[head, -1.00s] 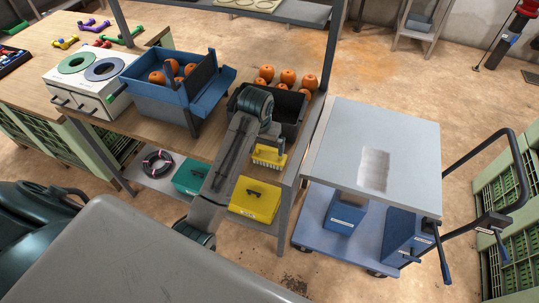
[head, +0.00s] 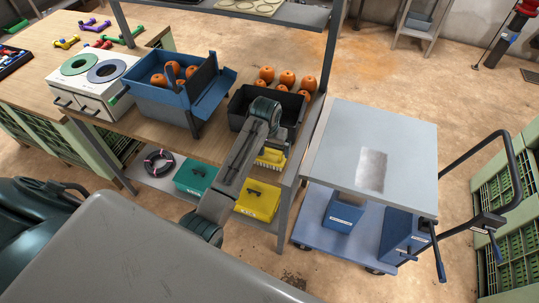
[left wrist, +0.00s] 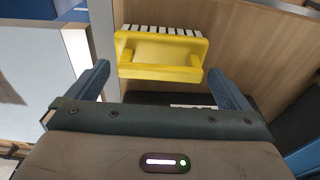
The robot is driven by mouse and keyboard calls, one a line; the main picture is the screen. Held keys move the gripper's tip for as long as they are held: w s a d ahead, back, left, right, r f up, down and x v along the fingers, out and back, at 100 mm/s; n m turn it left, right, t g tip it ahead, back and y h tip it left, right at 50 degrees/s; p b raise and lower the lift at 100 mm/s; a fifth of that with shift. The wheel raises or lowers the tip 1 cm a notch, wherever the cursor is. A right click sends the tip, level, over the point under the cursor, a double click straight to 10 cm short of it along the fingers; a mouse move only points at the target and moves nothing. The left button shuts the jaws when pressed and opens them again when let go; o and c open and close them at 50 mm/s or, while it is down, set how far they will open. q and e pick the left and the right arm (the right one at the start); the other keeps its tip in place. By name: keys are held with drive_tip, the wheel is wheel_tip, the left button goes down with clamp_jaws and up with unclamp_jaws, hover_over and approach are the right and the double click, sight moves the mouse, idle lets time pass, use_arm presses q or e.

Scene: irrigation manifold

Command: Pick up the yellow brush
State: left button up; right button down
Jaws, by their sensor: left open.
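The yellow brush (head: 270,158) is near the right front of the wooden bench, partly hidden behind my left arm in the head view. In the left wrist view the brush (left wrist: 160,50) shows clearly, with a yellow block, a raised handle bar and pale bristles toward the top of the picture. My left gripper (left wrist: 163,88) is open and empty. Its two blue-grey fingers stand apart, left and right of the brush's handle in that picture, with the brush just ahead of them. In the head view the left gripper (head: 279,136) is right by the brush. My right gripper is not in view.
A black crate (head: 238,112) stands just behind the brush, with several orange pumpkins around it. A blue bin (head: 165,108) with pumpkins is farther left. A yellow box (head: 257,200) and a teal box (head: 196,177) sit on the lower shelf. A cart (head: 400,150) stands to the right.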

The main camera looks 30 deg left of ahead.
use_arm(q)
drive_tip(key=shift+w+f, duration=0.2)
drive_tip(key=shift+f, duration=0.8)
drive_tip(key=c, duration=0.9)
drive_tip(key=shift+a+r+b, duration=0.1)
drive_tip(key=shift+r+b, duration=0.25)
drive_tip(key=shift+r, duration=0.1)
wheel_tip(320, 180, up, 2)
drive_tip(key=shift+w+r+b, duration=0.1)
drive_tip(key=shift+r+b, duration=0.05)
drive_tip(key=shift+b, duration=0.7)
drive_tip(key=s+d+r+b, duration=0.1)
drive_tip(key=s+d, duration=0.2)
drive_tip(key=s, duration=0.4)
drive_tip(key=s+d+r+b, duration=0.1)
drive_tip(key=s+d, duration=0.2)
drive_tip(key=s, duration=0.5)
drive_tip(key=shift+d+b, duration=0.3)
drive_tip(key=shift+b, duration=0.1)
